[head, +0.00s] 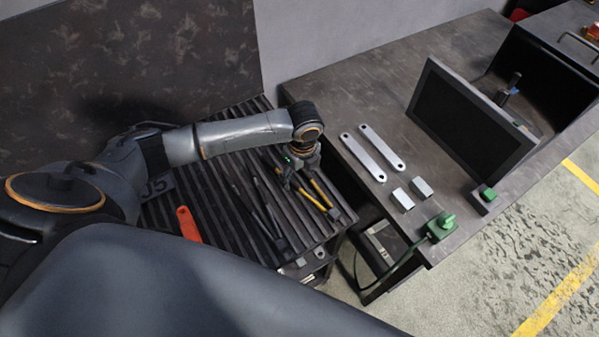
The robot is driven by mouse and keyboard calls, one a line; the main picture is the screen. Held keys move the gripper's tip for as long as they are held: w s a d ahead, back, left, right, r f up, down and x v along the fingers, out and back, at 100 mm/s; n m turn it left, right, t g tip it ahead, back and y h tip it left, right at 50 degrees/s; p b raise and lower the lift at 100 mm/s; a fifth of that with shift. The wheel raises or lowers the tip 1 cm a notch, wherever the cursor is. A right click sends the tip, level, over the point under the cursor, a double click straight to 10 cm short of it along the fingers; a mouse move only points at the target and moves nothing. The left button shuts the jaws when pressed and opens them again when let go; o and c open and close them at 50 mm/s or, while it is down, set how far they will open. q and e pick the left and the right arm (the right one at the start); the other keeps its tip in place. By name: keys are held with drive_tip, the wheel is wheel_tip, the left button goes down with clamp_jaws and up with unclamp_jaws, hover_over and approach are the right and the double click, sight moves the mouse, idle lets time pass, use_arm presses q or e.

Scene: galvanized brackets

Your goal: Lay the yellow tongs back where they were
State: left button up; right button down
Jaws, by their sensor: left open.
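The yellow tongs (318,194) lie on the dark slatted rack (215,205), near its right side. Their two yellow arms run from under my left gripper towards the front right. My left gripper (288,182) points down at the upper left end of the tongs and is open. The gripper partly hides that end, and I cannot tell whether the fingers touch it. My right gripper does not show.
Dark grey tongs (262,212) and an orange-red tool (187,224) lie on the rack left of the yellow tongs. The workbench (330,88) at right holds two flat metal brackets (382,147), small grey blocks (403,199), a green device (441,228) and a black monitor (468,120).

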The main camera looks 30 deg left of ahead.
use_arm(q)
wheel_tip(320, 180, up, 12)
drive_tip(key=shift+s+d, duration=0.15)
drive_tip(key=shift+d, duration=0.2)
drive_tip(key=shift+f, duration=0.1)
idle(0.4)
